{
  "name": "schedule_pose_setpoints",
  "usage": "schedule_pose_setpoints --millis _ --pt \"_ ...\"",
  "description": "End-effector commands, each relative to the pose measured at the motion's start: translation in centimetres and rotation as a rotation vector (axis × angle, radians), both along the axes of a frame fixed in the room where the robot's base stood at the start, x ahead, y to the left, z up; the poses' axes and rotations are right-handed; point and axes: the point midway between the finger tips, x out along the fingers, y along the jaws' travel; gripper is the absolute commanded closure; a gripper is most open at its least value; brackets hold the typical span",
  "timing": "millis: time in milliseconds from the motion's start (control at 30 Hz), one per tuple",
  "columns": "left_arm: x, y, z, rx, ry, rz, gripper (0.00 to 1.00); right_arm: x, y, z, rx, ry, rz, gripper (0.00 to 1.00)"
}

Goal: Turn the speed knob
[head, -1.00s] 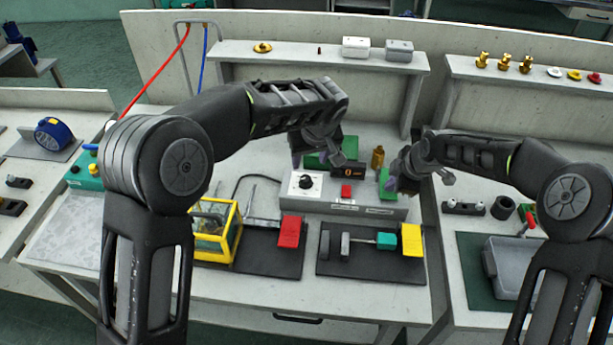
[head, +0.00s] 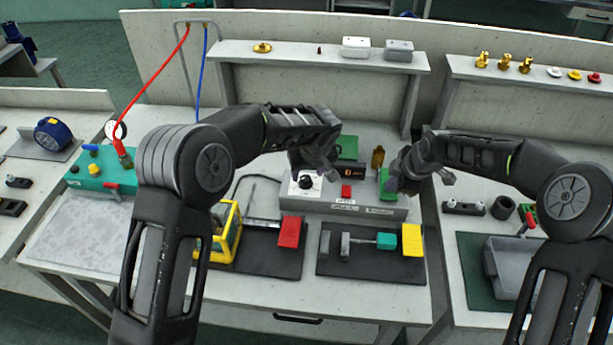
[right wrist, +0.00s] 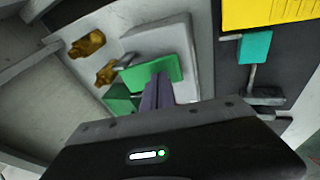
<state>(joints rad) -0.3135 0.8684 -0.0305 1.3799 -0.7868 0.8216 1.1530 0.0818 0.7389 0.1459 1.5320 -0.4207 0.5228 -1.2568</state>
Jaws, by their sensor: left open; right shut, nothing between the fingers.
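The speed knob (head: 306,181) is a black round knob on a white dial plate, at the left end of a grey control box (head: 330,207) in the head view. My left gripper (head: 318,175) is open just above and behind the knob, its fingers pointing down towards it. I cannot tell whether a finger touches the knob. My right gripper (head: 398,190) is shut and empty at the right end of the box, beside a green block (head: 385,181). In the right wrist view its closed fingers (right wrist: 158,90) lie over a green plate (right wrist: 150,72).
The box also carries a red button (head: 346,190) and a small black display (head: 350,170). A brass fitting (head: 377,158) stands behind it. Two black mats with red (head: 289,231) and yellow (head: 412,240) blocks lie in front. A yellow-framed case (head: 228,235) stands at left.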

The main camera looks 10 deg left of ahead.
Motion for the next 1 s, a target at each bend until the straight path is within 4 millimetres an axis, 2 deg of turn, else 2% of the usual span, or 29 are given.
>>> schedule_pose_setpoints --millis 33,200,567,1000 --pt "0.2 0.2 -1.0 -0.001 0.003 0.001 0.49 0.0 -0.1 -0.1 -0.001 0.002 -0.001 1.00" --pt "1.0 0.5 -2.7 0.000 0.001 0.001 0.49 0.0 -0.1 -0.1 -0.001 0.002 0.000 1.00" --pt "1.2 0.5 -3.2 -0.001 0.000 0.001 0.49 0.0 -0.1 -0.1 -0.001 0.002 0.000 1.00" --pt "1.2 0.5 -3.2 0.000 0.000 0.001 0.84 0.0 -0.1 -0.1 -0.001 0.002 0.000 1.00"
